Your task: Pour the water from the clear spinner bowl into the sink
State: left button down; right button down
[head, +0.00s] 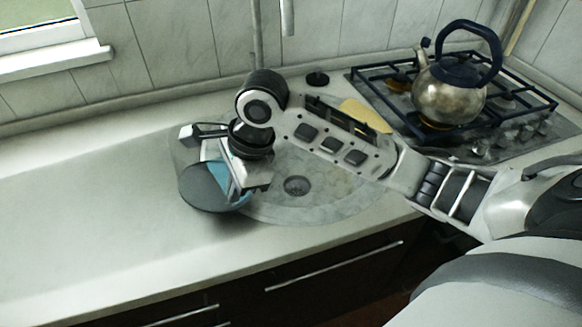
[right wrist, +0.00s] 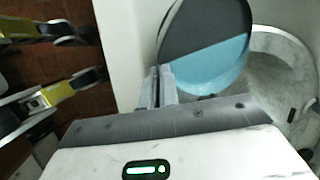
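My right gripper (head: 232,188) is shut on the rim of a round bowl (head: 205,190), held over the left side of the sink (head: 335,203). The bowl looks dark grey and light blue rather than plainly clear. In the right wrist view, the fingers (right wrist: 158,88) pinch the near edge of the bowl (right wrist: 205,30), whose round face is dark above and light blue below. I cannot tell whether the blue part is water. The bowl looks tilted, and no falling stream shows. My left gripper is not recognisable in either view.
The sink drain (head: 297,186) shows right of the bowl. A steel kettle (head: 450,92) stands on the hob (head: 520,135) at the back right. A black knob (head: 317,79) is behind the sink. The worktop (head: 80,220) at left is clear.

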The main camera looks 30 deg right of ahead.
pick_arm(q)
jog(key=shift+r, duration=0.1)
pick_arm(e)
jog(key=shift+d+r+y, duration=0.25)
jog(key=shift+d+y, duration=1)
jog(key=shift+y, duration=0.15)
pick_arm(q)
jog(key=shift+a, duration=0.1)
pick_arm(e)
jog(key=shift+w+d+r+y, duration=0.1)
jog(key=shift+d+y, duration=0.6)
jog(key=shift+d+m+y, duration=0.3)
jog(key=shift+d+y, duration=0.25)
jog(key=shift+y, duration=0.25)
jog(key=shift+d+r+y, duration=0.4)
jog(key=shift+r+y, duration=0.4)
jog(key=shift+d+y, duration=0.55)
jog(key=shift+y, duration=0.25)
pick_arm(q)
jog(key=shift+w, duration=0.1)
pick_arm(e)
jog(key=shift+d+f+y, duration=0.15)
jog(key=shift+d+y, duration=0.2)
jog(key=shift+y, duration=0.15)
pick_arm(q)
jog(key=shift+d+f+b, duration=0.2)
jog(key=shift+f+b, duration=0.3)
jog(key=shift+b, duration=0.2)
pick_arm(e)
jog(key=shift+d+f, duration=0.1)
